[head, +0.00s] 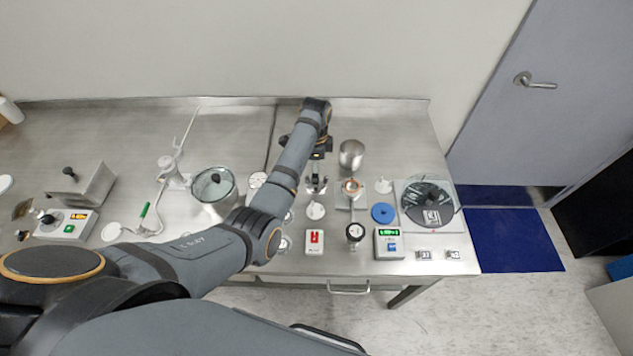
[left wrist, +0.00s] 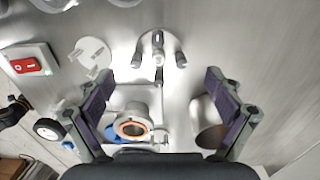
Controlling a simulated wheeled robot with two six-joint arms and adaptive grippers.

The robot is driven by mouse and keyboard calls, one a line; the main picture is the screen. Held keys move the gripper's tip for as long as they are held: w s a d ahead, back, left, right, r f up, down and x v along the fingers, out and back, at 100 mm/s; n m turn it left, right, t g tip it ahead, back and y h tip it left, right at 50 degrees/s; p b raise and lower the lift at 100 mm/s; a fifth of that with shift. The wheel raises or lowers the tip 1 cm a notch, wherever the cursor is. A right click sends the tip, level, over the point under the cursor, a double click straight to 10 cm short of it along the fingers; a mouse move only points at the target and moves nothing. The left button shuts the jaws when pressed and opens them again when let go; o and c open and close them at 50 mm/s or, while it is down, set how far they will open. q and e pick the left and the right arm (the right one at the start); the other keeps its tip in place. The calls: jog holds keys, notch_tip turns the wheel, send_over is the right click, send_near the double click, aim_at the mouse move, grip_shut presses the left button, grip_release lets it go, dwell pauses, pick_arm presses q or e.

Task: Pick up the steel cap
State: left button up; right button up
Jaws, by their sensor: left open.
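The steel cap, which I take to be the shiny cup-shaped steel piece (head: 351,154), stands on the bench beyond the copper-ringed flange (head: 351,187). In the left wrist view, the steel cap (left wrist: 207,130) is partly covered by the right-hand finger. My left gripper (left wrist: 159,82) is open and empty, pointing down over the bench. Its fingers are apart, with a three-armed clamp-like part (left wrist: 158,52) between and beyond the tips. The flange with its orange ring (left wrist: 131,128) lies nearer the left-hand finger. My right gripper is not in view.
A red switch box (head: 314,238), a dial gauge (head: 355,232) and a green-display box (head: 389,243) line the front edge. A blue disc (head: 383,213) and a round glass-covered unit (head: 430,203) sit to the right. A glass-lidded pot (head: 214,184) stands left of my forearm.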

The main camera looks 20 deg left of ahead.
pick_arm(q)
notch_tip(320, 180, down, 2)
jog(key=shift+s+f+p, duration=0.1)
jog(key=shift+p, duration=0.45)
notch_tip(320, 180, down, 2)
jog(key=shift+f, duration=0.4)
jog(key=c, duration=1.2)
jog(key=shift+c, duration=0.4)
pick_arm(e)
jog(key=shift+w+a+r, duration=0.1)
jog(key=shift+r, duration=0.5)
pick_arm(q)
jog(key=shift+r, duration=0.1)
